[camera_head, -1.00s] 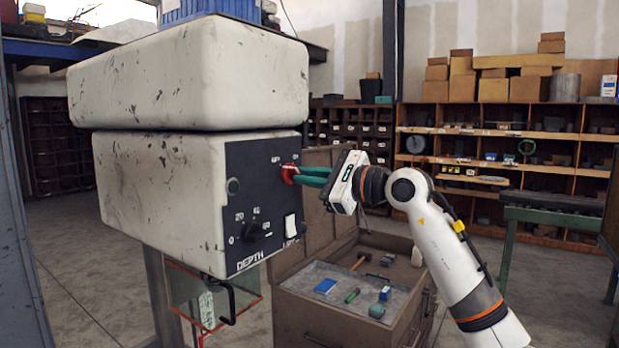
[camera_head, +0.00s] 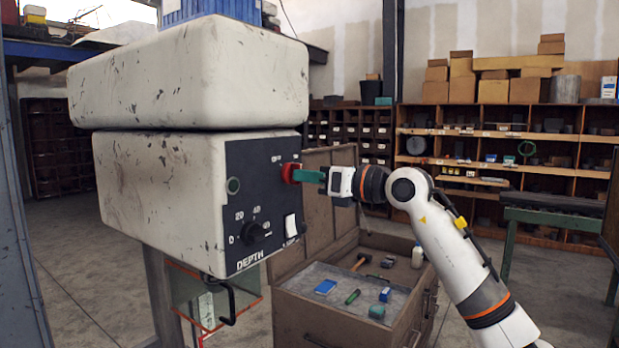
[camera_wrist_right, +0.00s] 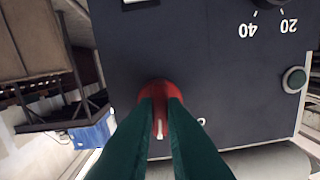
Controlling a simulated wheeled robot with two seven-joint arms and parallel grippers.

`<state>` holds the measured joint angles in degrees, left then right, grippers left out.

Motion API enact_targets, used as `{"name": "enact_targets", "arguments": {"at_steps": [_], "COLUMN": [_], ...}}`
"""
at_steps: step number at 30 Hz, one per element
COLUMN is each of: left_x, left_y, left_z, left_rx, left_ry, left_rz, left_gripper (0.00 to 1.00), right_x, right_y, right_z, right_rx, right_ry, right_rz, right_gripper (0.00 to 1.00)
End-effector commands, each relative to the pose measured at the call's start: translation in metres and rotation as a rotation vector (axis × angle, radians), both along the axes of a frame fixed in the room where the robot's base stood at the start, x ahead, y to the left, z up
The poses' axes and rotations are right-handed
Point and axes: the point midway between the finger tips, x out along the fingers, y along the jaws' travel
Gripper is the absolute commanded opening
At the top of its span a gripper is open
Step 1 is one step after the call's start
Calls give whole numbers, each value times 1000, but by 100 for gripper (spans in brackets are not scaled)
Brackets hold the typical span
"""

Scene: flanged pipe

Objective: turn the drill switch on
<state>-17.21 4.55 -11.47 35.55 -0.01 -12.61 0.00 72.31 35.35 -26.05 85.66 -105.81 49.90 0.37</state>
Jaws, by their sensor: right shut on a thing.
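The drill press head (camera_head: 150,185) is a worn white housing with a dark control panel (camera_head: 262,215). The red rotary switch (camera_head: 290,173) sits at the upper right of the panel. My right gripper (camera_head: 300,175) is shut on the red switch, its green fingers reaching in from the right. In the right wrist view the red switch (camera_wrist_right: 160,97) lies between the two green fingers (camera_wrist_right: 160,125), with a pale mark line showing in the gap. The fingers partly cover the switch and nearby lettering. My left gripper is not in view.
The panel also carries a depth knob (camera_head: 254,232), a round green button (camera_head: 233,186) and a white rocker (camera_head: 290,226). An open tool chest (camera_head: 345,300) stands below my right arm. A clear guard (camera_head: 190,295) hangs under the head. Shelves (camera_head: 500,150) line the back.

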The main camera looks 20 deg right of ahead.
Motion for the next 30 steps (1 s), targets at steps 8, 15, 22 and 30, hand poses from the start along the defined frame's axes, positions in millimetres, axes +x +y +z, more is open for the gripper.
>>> {"name": "enact_targets", "arguments": {"at_steps": [8, 15, 22, 30], "left_x": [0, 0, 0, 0], "left_y": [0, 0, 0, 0], "left_z": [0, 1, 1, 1], "left_rx": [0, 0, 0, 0], "left_ry": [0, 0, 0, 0], "left_rz": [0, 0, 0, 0], "left_gripper": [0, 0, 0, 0], "right_x": [0, 0, 0, 0], "right_y": [0, 0, 0, 0], "right_z": [0, 0, 1, 1], "right_rx": [203, 355, 456, 510], "right_ry": [159, 278, 355, 397], "right_rz": [-1, -1, -1, 0], "right_gripper": [0, 0, 0, 0]}}
